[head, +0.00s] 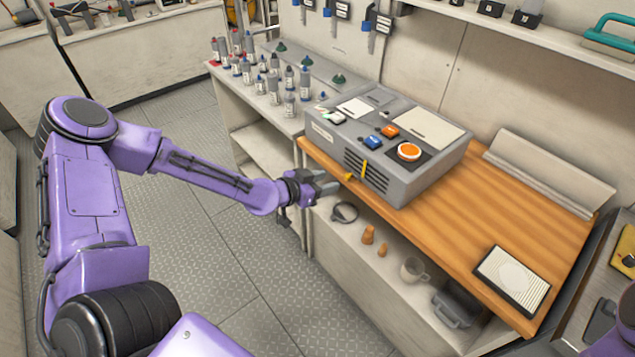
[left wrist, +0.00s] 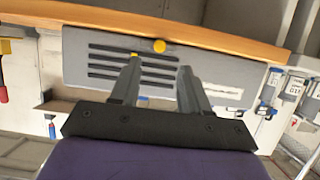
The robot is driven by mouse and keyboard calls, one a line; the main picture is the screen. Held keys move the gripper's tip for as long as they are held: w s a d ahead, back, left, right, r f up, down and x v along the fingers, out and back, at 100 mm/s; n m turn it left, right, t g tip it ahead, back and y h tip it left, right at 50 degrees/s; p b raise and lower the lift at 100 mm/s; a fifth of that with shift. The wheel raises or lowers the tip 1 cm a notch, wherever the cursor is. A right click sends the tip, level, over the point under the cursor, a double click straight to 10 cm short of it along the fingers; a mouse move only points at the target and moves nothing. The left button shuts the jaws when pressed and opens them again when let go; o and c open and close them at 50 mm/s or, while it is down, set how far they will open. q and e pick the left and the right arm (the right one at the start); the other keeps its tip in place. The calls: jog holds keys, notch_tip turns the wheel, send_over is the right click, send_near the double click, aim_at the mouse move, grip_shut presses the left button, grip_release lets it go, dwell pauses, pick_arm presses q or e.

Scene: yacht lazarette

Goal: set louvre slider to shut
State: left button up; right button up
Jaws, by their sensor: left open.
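The grey unit (head: 395,150) stands on the wooden worktop, with dark louvre slots in its front face. The slots show in the left wrist view (left wrist: 105,60). A thin upright yellow bar (head: 364,168) crosses the slots, and a yellow knob (head: 348,177) sits low by the worktop edge. The knob also shows in the left wrist view (left wrist: 159,46), beside a small yellow piece (left wrist: 134,56) partly behind one fingertip. I cannot tell which yellow part is the slider. My left gripper (head: 327,184) is open and empty, just in front of the louvred face, with its fingers (left wrist: 160,68) pointing at it.
Orange and blue controls and a round orange dial (head: 409,151) are on the unit's top. Several bottles (head: 262,82) crowd the bench at the left. A mug (head: 414,269) and other items sit on the shelf below the worktop (head: 445,220). The floor (head: 200,230) is clear.

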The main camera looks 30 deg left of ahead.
pick_arm(q)
jog(key=p+v, duration=0.1)
jog(key=v, duration=0.3)
jog(key=shift+d, duration=0.1)
dwell(0.3)
jog(key=s+f+n+g+y+b, duration=0.1)
jog(key=s+f+n+g+y, duration=0.3)
jog(key=s+f, duration=0.7)
jog(key=s+a+f+n+g+y+b, duration=0.1)
jog(key=s+f+n+g+y, duration=0.3)
jog(key=s+f, duration=0.7)
jog(key=s+n+g+b, duration=0.1)
jog(key=s+n, duration=0.1)
jog(key=s, duration=0.5)
jog(key=shift+s+f+n+g, duration=0.3)
jog(key=shift+f+n, duration=0.05)
jog(key=shift+n, duration=0.05)
